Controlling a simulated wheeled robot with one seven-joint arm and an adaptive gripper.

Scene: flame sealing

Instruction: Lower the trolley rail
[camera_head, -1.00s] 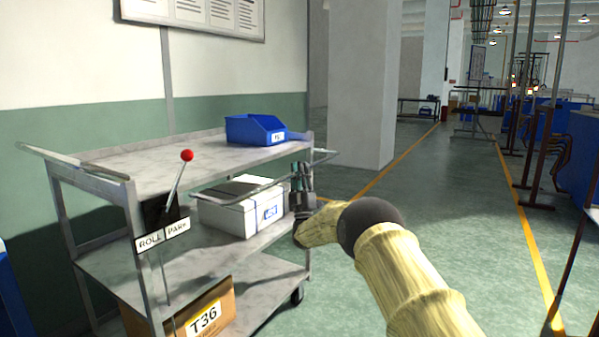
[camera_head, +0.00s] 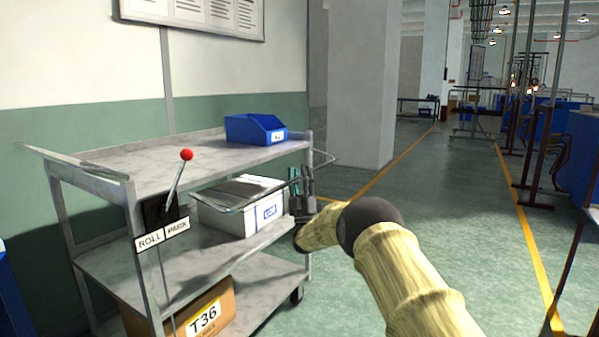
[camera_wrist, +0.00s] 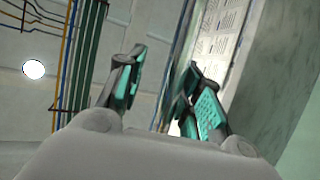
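The trolley rail (camera_head: 262,198) is a thin grey metal bar sticking out from the trolley's near side, between the top and middle shelves. The grey trolley (camera_head: 105,158) stands at left, with a red-knobbed lever (camera_head: 176,180) above a ROLL label and a second label.
A blue bin (camera_head: 254,130) sits on the top shelf and a white box (camera_head: 240,217) on the middle shelf. A cardboard T36 box (camera_head: 212,308) is on the bottom.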

